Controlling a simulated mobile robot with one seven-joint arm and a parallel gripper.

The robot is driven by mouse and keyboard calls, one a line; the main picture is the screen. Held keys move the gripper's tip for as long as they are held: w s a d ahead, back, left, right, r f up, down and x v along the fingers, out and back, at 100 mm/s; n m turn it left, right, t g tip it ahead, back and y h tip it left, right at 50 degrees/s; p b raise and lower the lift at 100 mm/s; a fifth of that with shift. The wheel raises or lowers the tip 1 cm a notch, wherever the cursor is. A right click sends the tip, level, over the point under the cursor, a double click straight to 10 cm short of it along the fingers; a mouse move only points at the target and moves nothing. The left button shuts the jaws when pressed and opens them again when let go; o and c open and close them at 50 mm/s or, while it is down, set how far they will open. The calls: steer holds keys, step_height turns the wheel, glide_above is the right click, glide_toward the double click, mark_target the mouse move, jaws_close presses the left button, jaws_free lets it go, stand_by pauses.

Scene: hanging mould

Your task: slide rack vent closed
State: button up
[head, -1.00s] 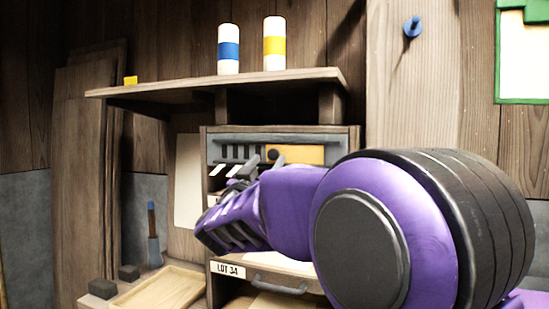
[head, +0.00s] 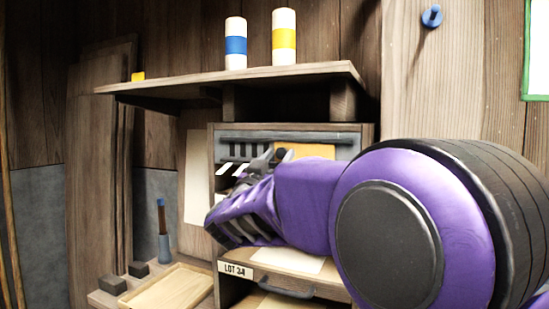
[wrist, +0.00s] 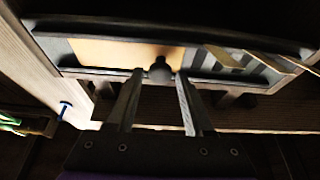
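The rack vent is a dark grey frame (head: 345,139) on the upper front of a wooden rack. Its orange panel (head: 315,151) covers the right part in the head view, and open slots show at the left. In the wrist view the panel (wrist: 115,51) is at the left and the slots (wrist: 228,62) at the right. A dark round knob (head: 284,154) sits at the panel's slot-side end. My gripper (wrist: 159,76) is open, with its fingertips on either side of the knob (wrist: 160,70). A gap shows beside the knob; contact cannot be told. My gripper (head: 264,160) partly hides the slots in the head view.
A shelf (head: 230,82) overhangs the rack and carries two banded cylinders (head: 236,45) (head: 285,38) and a small yellow block (head: 138,76). Below are a "LOT 34" label (head: 236,269), a drawer handle (head: 285,288) and a wooden tray (head: 165,290). A blue peg (head: 432,16) projects at upper right.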

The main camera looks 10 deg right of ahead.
jaws_close()
stand_by(1.1)
